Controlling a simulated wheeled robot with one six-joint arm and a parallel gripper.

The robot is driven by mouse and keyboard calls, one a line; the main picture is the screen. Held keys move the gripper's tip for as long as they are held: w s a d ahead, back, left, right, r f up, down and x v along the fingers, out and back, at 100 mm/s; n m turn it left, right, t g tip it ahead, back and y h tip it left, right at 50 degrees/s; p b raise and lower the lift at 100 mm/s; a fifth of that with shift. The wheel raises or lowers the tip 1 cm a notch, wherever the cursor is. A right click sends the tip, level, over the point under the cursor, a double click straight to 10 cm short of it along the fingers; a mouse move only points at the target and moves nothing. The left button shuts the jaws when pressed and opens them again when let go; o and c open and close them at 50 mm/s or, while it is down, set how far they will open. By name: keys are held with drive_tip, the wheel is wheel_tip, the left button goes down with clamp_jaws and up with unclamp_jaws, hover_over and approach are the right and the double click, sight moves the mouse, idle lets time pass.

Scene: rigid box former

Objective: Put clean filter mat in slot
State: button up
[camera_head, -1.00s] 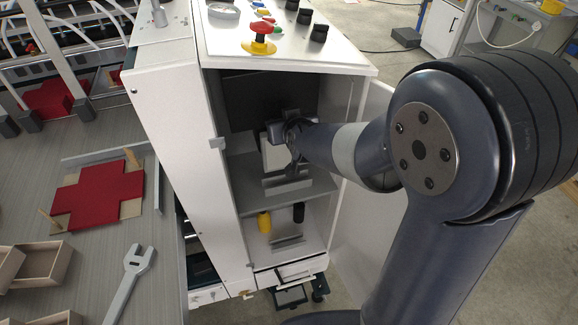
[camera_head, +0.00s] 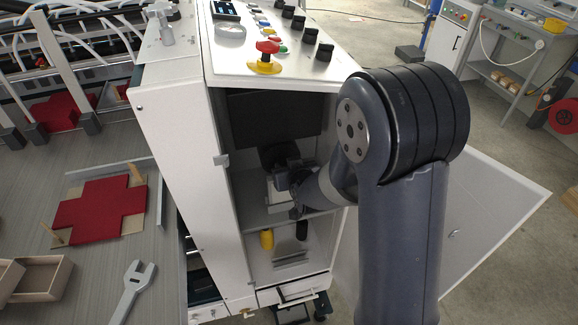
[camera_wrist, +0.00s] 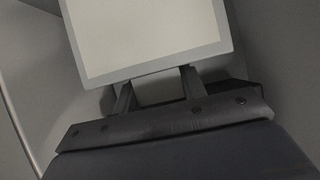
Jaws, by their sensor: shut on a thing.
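The clean filter mat (camera_wrist: 148,36) is a pale rectangle in a grey frame, filling the upper part of the wrist view. My gripper (camera_wrist: 155,84) is shut on its near edge, one finger on each side in that view. In the head view my gripper (camera_head: 288,180) is inside the open white cabinet, at the upper shelf. The mat shows there as a small pale patch (camera_head: 279,198), partly hidden by my gripper and arm. The slot itself cannot be made out clearly; the cabinet shelf (camera_head: 262,213) lies under the mat.
The cabinet's open door (camera_head: 490,215) stands to the right of my arm. A yellow piece (camera_head: 267,239) and a black piece (camera_head: 302,230) stand on the lower level. A control panel with a red knob (camera_head: 267,47) tops the cabinet. A wrench (camera_head: 134,290) lies on the left table.

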drive_tip(key=shift+f, duration=0.15)
drive_tip(key=o, duration=1.3)
drive_tip(key=shift+c, duration=0.2)
drive_tip(key=v, duration=1.2)
drive_tip(key=shift+b, duration=0.4)
